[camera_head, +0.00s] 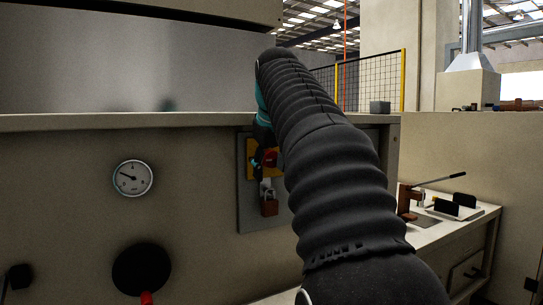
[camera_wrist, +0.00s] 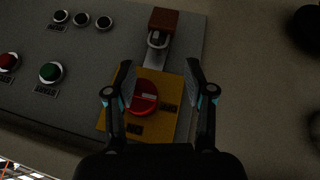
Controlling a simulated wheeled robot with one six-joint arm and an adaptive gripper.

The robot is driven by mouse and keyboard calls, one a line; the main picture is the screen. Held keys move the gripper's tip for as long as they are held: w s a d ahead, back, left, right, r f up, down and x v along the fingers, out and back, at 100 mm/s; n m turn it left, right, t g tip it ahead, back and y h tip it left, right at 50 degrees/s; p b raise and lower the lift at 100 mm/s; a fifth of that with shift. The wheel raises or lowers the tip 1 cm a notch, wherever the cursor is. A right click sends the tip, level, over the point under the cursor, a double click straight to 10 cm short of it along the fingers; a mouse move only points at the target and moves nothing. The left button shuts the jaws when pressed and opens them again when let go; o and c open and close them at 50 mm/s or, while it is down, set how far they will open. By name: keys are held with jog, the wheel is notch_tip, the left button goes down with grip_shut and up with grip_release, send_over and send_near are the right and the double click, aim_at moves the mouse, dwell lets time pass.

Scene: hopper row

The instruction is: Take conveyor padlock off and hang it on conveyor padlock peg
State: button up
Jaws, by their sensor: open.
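The conveyor padlock, with a reddish-brown body and a grey shackle, hangs on a metal tab below a yellow plate with a red rotary switch. It shows in the wrist view (camera_wrist: 163,22) at the top middle and in the head view (camera_head: 269,207) just left of my arm. My gripper (camera_wrist: 160,71) is open and empty; its two fingers are spread on either side of the red switch (camera_wrist: 143,98) and the tab, with the padlock beyond the fingertips. In the head view my arm hides most of the gripper. I cannot make out the padlock peg in either view.
The grey control panel (camera_wrist: 100,60) carries a green button (camera_wrist: 50,72), a red button (camera_wrist: 8,62) and several black ones. In the head view a round gauge (camera_head: 133,178) is left of the panel. A bench (camera_head: 455,222) with a lever tool stands at right.

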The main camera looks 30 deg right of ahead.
aim_at(268, 199)
jog(key=b+x, duration=0.1)
jog(key=x, duration=0.5)
jog(key=shift+w+f, duration=0.15)
jog(key=shift+f, duration=0.1)
grip_shut()
